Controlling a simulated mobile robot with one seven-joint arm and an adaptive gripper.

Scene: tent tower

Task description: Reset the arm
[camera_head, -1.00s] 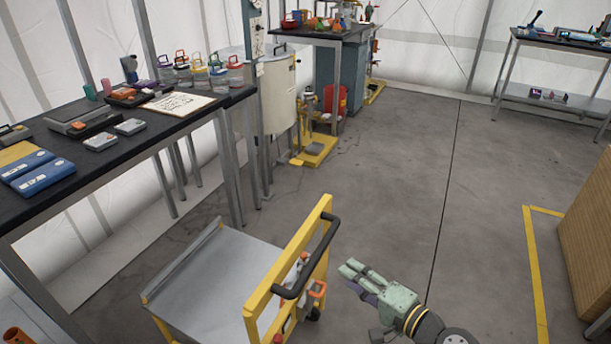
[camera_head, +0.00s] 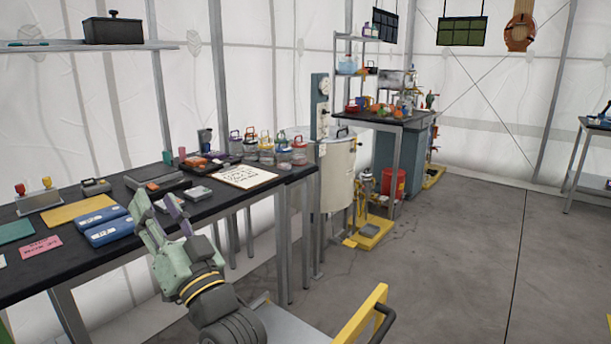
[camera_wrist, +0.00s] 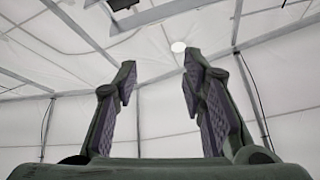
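My gripper (camera_head: 160,212) is raised in front of the left workbench in the head view, its fingers pointing up. In the wrist view my gripper (camera_wrist: 158,88) has its two fingers well apart, with nothing between them. Behind them are only the white tent roof and its metal bars. The gripper covers part of the bench's front edge and stands near two blue cases (camera_head: 108,231) in the picture; whether it touches the bench cannot be told.
The black workbench (camera_head: 75,259) holds cases, a white sheet (camera_head: 245,177) and several lidded jars (camera_head: 283,150). A yellow-handled cart (camera_head: 362,318) stands at the bottom. A cream drum (camera_head: 337,180) and red bucket (camera_head: 394,184) stand beyond. The grey floor (camera_head: 460,250) at right is clear.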

